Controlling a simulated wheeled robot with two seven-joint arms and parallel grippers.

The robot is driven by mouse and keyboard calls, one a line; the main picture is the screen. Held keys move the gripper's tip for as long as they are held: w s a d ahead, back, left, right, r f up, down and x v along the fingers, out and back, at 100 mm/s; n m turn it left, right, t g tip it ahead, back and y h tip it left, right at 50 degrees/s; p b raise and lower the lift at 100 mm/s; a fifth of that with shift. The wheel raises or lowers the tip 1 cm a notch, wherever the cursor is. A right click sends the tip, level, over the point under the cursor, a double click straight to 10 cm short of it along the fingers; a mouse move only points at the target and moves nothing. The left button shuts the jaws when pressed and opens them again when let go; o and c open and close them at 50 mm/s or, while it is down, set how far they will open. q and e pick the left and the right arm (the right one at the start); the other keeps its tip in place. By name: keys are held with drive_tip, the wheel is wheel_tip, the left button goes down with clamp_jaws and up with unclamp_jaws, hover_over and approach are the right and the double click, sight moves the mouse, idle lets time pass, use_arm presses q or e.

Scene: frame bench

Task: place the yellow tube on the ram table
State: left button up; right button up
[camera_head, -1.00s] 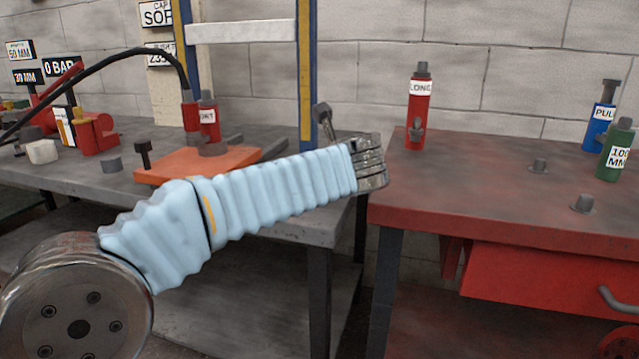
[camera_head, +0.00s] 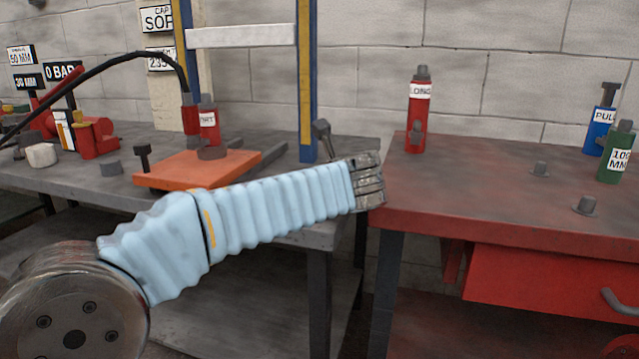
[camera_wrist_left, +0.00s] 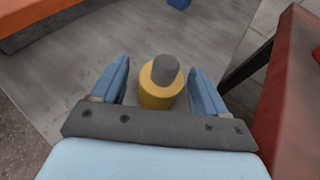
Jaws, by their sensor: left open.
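The yellow tube (camera_wrist_left: 158,95), with a grey cylindrical top, stands on the grey bench in the left wrist view. My left gripper (camera_wrist_left: 158,67) is open, with one blue finger on each side of the tube and gaps between them. The orange plate (camera_head: 165,176), which looks like the ram table, lies on the left bench beneath the blue and yellow frame. My right gripper is out of view.
A red cylinder (camera_head: 208,122) with a hose beside it stands at the orange plate. The red-topped bench (camera_head: 470,190) is close to the right of my left wrist. It holds a red LONG cylinder (camera_head: 420,105) and blue (camera_head: 600,125) and green (camera_head: 615,158) cylinders.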

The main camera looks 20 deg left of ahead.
use_arm(q)
drive_tip(key=p+v, duration=0.1)
drive_tip(key=v, duration=1)
drive_tip(key=shift+s+d+r+p, duration=0.15)
drive_tip(key=shift+s+d+p, duration=0.15)
drive_tip(key=shift+p, duration=0.1)
drive_tip(key=shift+s, duration=0.1)
